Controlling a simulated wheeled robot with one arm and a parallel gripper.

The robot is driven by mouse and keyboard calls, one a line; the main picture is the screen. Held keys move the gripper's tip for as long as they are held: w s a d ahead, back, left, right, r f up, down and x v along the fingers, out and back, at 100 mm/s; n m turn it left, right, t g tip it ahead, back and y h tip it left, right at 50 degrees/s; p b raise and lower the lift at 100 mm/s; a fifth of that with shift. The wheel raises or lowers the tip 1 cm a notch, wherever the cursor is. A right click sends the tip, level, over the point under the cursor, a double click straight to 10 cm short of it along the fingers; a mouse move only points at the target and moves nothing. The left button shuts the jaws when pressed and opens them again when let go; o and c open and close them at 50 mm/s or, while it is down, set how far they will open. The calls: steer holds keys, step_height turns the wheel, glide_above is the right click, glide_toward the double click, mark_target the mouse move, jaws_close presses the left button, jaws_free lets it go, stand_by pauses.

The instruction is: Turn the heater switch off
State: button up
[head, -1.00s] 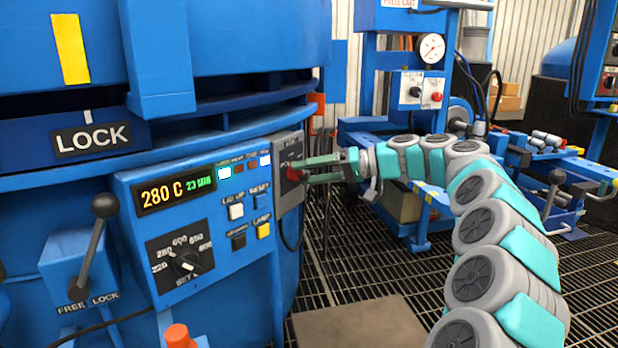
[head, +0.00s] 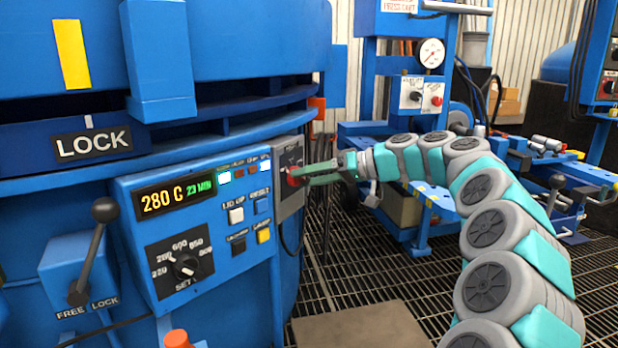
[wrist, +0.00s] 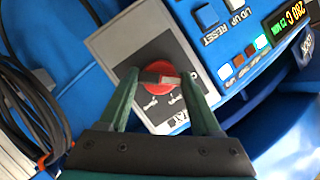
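The heater switch is a red round knob with a dark grip bar (wrist: 158,78), on a grey switch box (wrist: 120,40) at the right end of the blue control panel. In the head view the red knob (head: 293,174) is partly hidden by my gripper (head: 304,174). In the wrist view my gripper (wrist: 161,80) has its two green fingers apart, one on each side of the knob. Small markings on the box are too blurred to read.
The blue panel carries a display reading 280 C and 23 MIN (head: 176,195), several buttons and a black temperature dial (head: 186,267). A lock lever (head: 95,245) stands at the left. A dark cable (wrist: 35,105) hangs beside the switch box. Grated floor lies below the arm.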

steer(key=o, duration=0.5)
steer(key=shift+c, duration=0.2)
steer(key=shift+d, duration=0.1)
steer(key=p+v, duration=0.1)
steer(key=v, duration=0.6)
steer(key=shift+d, duration=0.25)
steer(key=shift+s+r, duration=0.1)
steer(key=shift+s, duration=0.1)
